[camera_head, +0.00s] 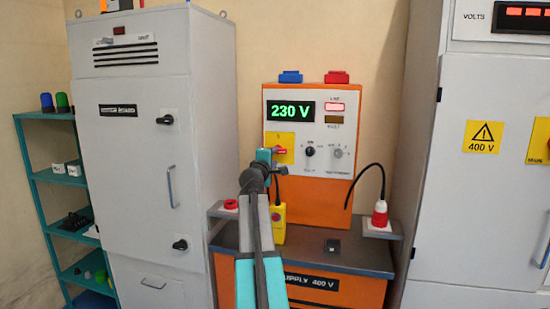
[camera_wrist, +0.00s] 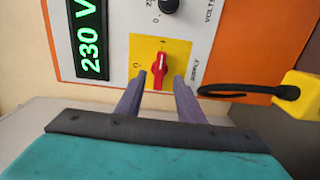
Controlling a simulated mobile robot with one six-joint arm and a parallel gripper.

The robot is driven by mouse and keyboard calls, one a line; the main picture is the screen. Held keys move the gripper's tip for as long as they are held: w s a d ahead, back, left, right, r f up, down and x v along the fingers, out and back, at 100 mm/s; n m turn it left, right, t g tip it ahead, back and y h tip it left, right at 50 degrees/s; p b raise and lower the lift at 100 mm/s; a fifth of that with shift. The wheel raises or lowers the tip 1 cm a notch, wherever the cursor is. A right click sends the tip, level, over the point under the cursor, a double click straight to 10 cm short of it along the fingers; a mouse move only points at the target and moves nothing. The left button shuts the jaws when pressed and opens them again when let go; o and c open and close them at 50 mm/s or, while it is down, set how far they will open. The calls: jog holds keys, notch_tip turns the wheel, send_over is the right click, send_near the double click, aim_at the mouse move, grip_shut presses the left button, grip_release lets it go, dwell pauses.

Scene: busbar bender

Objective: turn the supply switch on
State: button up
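The supply switch is a red knob (camera_wrist: 158,72) on a yellow plate (camera_wrist: 178,50), in the middle of the wrist view. Its white line points up in that view, toward a mark on the plate; a "0" mark is at the left. In the head view the red knob (camera_head: 281,151) lies about level on its yellow plate (camera_head: 284,139), partly hidden by my gripper. My gripper (camera_wrist: 160,77) is open, one fingertip on either side of the knob, with gaps to both. In the head view my gripper (camera_head: 274,160) is in front of the panel.
The green display (camera_head: 291,109) reads 230 V, and a red lamp (camera_head: 336,107) is lit. Black knob (camera_head: 309,151) and grey knob (camera_head: 337,153) are to the right. A yellow pendant (camera_head: 279,222) hangs below on a cable. Grey cabinets (camera_head: 140,200) stand on both sides.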

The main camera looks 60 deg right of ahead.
jog(key=v, duration=0.6)
jog(key=shift+s+a, duration=0.25)
jog(key=shift+a, duration=0.05)
dwell(0.4)
